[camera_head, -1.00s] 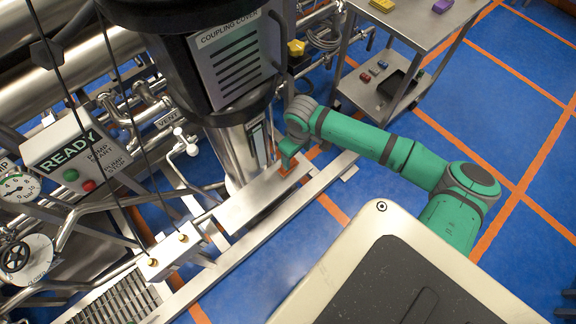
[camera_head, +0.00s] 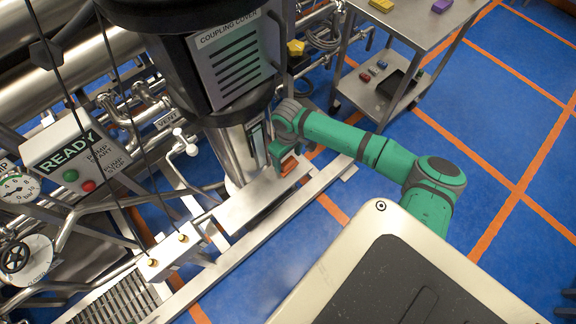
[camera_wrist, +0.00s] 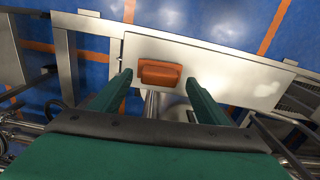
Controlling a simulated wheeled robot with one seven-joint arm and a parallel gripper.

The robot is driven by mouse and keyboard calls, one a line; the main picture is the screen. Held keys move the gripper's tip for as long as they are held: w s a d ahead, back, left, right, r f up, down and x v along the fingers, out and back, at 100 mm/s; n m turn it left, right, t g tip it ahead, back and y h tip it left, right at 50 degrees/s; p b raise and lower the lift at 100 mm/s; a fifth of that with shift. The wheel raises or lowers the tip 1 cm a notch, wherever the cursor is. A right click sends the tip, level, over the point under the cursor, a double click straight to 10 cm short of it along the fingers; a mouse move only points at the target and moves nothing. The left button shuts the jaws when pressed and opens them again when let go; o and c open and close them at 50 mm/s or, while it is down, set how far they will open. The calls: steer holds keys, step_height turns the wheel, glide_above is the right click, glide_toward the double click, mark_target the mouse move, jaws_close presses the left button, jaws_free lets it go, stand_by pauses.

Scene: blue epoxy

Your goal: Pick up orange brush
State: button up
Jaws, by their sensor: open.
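The orange brush (camera_wrist: 160,73) lies on a pale metal plate (camera_wrist: 215,75) in the wrist view, between and just beyond my fingertips. My gripper (camera_wrist: 160,82) is open, one green finger on each side of the brush, not touching it. In the head view my gripper (camera_head: 281,158) is over the plate at the pump's foot. The brush (camera_head: 289,167) shows there as a small orange patch, partly hidden by my gripper.
The large pump (camera_head: 240,150) stands close beside my gripper. A steel cart (camera_head: 395,85) with small coloured items is at the upper right. A control box (camera_head: 75,155) and pipes are at the left. Blue floor is free at the right.

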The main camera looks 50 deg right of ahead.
steer(key=shift+f, duration=1.45)
steer(key=shift+c, duration=0.4)
steer(key=c, duration=1.1)
steer(key=shift+o, duration=0.2)
steer(key=shift+r, duration=0.1)
